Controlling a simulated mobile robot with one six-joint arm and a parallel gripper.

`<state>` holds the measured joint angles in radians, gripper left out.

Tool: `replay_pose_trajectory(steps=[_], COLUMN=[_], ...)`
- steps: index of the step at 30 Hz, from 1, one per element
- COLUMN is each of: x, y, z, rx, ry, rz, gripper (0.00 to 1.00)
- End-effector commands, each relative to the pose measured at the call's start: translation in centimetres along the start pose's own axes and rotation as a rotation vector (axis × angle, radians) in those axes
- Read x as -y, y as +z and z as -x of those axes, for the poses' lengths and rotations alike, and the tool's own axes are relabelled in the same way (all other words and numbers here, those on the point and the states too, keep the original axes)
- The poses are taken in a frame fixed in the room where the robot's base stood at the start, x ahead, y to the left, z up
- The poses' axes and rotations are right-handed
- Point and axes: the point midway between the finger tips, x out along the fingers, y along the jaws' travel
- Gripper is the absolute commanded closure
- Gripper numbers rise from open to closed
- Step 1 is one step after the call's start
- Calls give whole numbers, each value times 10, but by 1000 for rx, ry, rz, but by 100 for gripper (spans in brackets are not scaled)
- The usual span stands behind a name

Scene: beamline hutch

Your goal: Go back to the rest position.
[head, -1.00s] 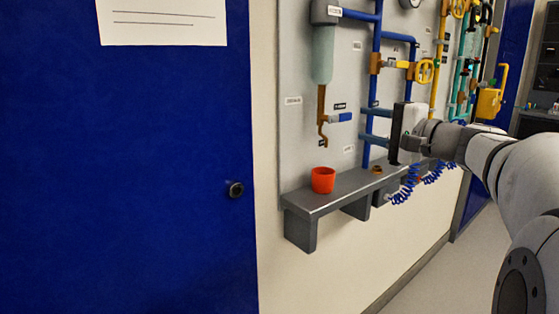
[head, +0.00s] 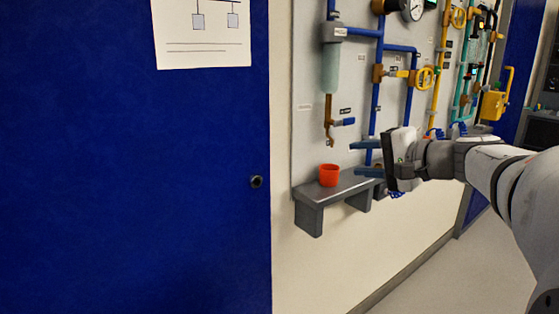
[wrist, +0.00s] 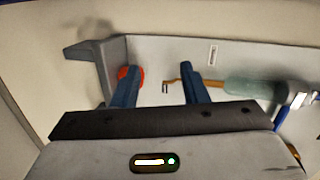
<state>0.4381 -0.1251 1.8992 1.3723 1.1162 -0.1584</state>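My gripper (head: 358,158) is at the end of my arm, in front of the wall panel and just right of the orange cup. Its two blue fingers point left in the head view and stand apart with nothing between them. In the wrist view my gripper (wrist: 158,85) also shows open and empty. The orange cup (head: 328,175) stands upright on the grey shelf (head: 318,194). In the wrist view the cup (wrist: 137,74) is partly hidden behind the left finger.
A panel with pipes, a clear cylinder (head: 331,68), a blue-handled tap (head: 342,122) and yellow valves (head: 424,78) is close to my gripper. A blue door (head: 130,190) fills the left. Floor (head: 440,275) is free at the lower right.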

Motion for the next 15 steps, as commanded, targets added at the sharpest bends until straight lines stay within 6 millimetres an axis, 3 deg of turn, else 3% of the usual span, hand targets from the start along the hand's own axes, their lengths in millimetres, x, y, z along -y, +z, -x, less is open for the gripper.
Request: replay_pose_trajectory(steps=[1, 8, 15], x=[5, -11, -38], y=[10, 65, 132], z=[1, 8, 53], rx=[17, 109, 245], ry=[38, 294, 668], rz=[11, 106, 330], gripper=[60, 60, 60])
